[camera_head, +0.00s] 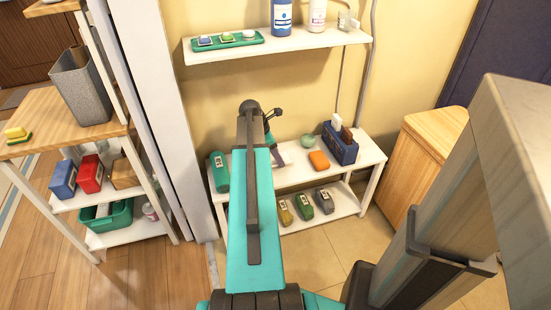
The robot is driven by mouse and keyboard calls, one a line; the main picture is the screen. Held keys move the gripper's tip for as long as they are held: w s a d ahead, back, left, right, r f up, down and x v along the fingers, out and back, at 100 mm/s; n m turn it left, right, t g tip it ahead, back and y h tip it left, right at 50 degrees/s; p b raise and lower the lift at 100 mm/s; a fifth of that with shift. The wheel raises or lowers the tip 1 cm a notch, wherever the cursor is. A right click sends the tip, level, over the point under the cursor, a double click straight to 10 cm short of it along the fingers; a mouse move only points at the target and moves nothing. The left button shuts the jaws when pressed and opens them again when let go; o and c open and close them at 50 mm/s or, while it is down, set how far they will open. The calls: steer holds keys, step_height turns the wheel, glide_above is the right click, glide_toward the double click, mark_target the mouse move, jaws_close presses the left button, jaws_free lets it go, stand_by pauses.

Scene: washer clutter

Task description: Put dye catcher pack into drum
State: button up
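I cannot tell for certain which item is the dye catcher pack. Small labelled packs in yellow (285,214), green (304,207) and grey (324,201) stand on the low white bench's bottom shelf. A teal labelled pack (220,172) stands at the left end of the bench top. No washer or drum opening shows in this view. My teal arm reaches forward from the bottom centre. My gripper (279,148) is at its far end, above the bench top and partly hidden behind the arm. Its fingers are too small and covered to read.
The white bench (346,165) also carries an orange block (319,160), a green round item (308,141) and a blue caddy (341,149). A wall shelf (290,47) holds a green tray and bottles. A cluttered rack stands left, a wooden cabinet (420,150) right.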

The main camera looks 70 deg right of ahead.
steer(key=shift+w+d+f, duration=0.1)
steer(key=shift+w+d, duration=0.5)
steer(key=shift+d, duration=0.35)
steer(key=shift+f+b, duration=0.6)
steer(key=shift+f, duration=1.15)
steer(key=shift+f, duration=0.1)
steer(key=o, duration=1)
steer(key=p+v, duration=0.2)
steer(key=v, duration=1)
